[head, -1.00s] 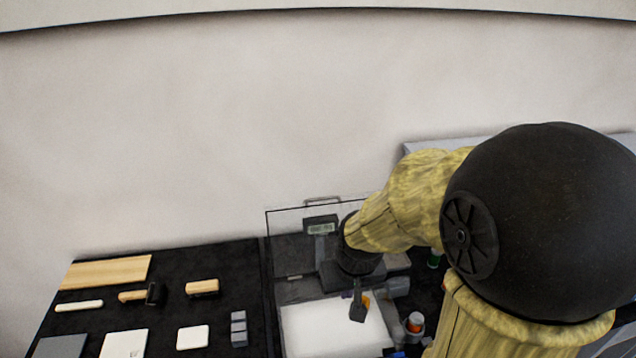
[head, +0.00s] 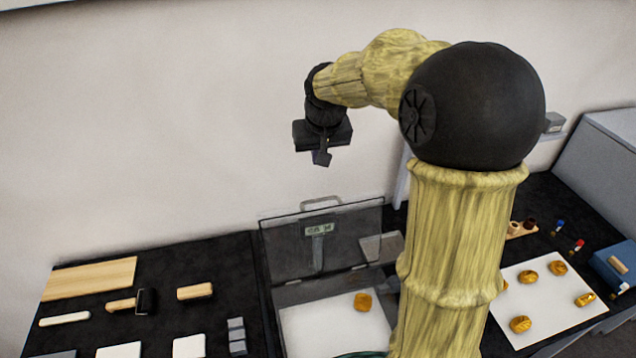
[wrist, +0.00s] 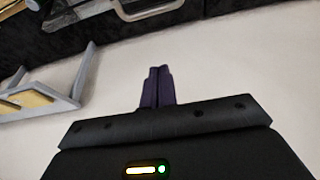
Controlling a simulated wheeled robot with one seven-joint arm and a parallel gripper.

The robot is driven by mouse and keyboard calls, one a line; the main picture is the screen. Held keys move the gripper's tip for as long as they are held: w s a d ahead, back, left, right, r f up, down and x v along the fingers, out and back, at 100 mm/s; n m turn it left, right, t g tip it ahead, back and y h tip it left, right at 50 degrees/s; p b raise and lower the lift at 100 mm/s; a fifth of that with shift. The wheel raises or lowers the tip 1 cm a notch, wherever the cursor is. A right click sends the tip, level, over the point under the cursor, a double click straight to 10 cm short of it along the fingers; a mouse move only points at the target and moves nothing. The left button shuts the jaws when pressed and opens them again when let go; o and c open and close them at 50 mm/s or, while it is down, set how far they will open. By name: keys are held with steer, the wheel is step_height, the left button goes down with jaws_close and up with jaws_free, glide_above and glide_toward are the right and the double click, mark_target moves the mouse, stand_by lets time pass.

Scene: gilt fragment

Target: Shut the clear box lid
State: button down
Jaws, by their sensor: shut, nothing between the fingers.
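The clear box lid (head: 284,243) stands raised, nearly upright, at the back of the box, with a handle (head: 321,201) on its top edge. The box's white floor (head: 318,335) lies open in front of it, with a gold fragment (head: 362,301) on it. My gripper (head: 321,158) is shut and empty, in the air above the lid, apart from it. In the wrist view its dark fingers (wrist: 157,88) are together against the pale wall, and a metal handle (wrist: 150,10) shows at the top. My arm hides the box's right side.
To the left, a wooden board (head: 90,279), a roller (head: 146,301) and several small blocks lie on the black table. On the right, a white mat (head: 545,315) holds several gold fragments. The air around my gripper is clear.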

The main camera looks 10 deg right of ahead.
steer(key=shift+s+a, duration=0.1)
steer(key=shift+s, duration=0.15)
steer(key=shift+f, duration=0.1)
steer(key=f+p, duration=0.4)
steer(key=f, duration=0.5)
steer(key=shift+s+f+p, duration=0.1)
steer(key=shift+s+p, duration=0.1)
steer(key=shift+p, duration=0.1)
steer(key=shift+w+f+b, duration=0.1)
steer(key=shift+b, duration=0.25)
